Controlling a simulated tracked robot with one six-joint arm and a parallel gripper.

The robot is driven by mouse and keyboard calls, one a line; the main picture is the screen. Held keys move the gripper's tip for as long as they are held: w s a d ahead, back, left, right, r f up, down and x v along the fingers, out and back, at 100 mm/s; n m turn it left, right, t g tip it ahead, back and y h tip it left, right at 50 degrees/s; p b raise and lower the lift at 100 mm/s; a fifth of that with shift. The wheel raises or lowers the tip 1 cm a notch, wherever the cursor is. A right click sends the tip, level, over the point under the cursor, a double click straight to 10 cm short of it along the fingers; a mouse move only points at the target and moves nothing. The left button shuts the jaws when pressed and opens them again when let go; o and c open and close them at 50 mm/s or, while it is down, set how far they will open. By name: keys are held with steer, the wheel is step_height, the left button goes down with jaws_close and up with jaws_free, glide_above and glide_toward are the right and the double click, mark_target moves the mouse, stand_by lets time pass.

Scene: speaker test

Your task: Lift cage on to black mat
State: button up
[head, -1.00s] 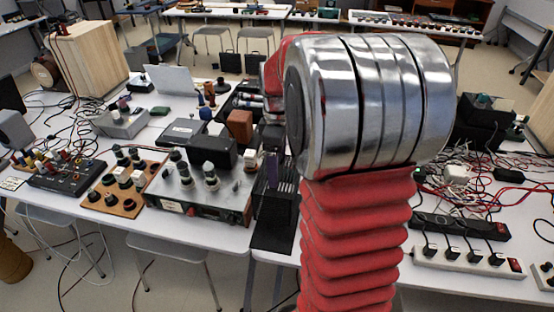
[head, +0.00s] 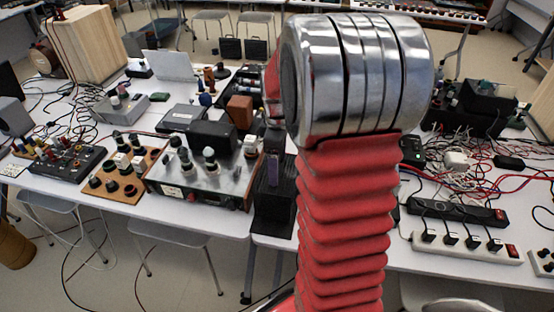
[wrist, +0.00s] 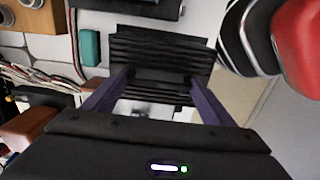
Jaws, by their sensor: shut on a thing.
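The cage (wrist: 160,52) is black with parallel slats. In the wrist view it sits between the two purple fingers of my gripper (wrist: 158,82), which is shut on it. In the head view my gripper (head: 272,165) points down beside the red bellows of my arm, and my arm hides part of the cage. A dark, block-like area (head: 272,215) lies below the finger at the table's front edge. I cannot tell there where the cage ends and the black mat begins, or whether the cage touches the mat.
A metal-topped amplifier (head: 205,175) stands close to the left of my gripper. A wooden board with knobs (head: 122,175) is farther left. On the right are power strips (head: 468,246) and tangled cables. The table's front edge is near. A teal block (wrist: 91,47) shows in the wrist view.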

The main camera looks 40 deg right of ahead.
steer(key=shift+f, duration=1.8)
stand_by(0.8)
steer(key=o, duration=1.7)
steer(key=shift+o, duration=0.2)
step_height(320, 180, up, 14)
steer(key=shift+f, duration=0.15)
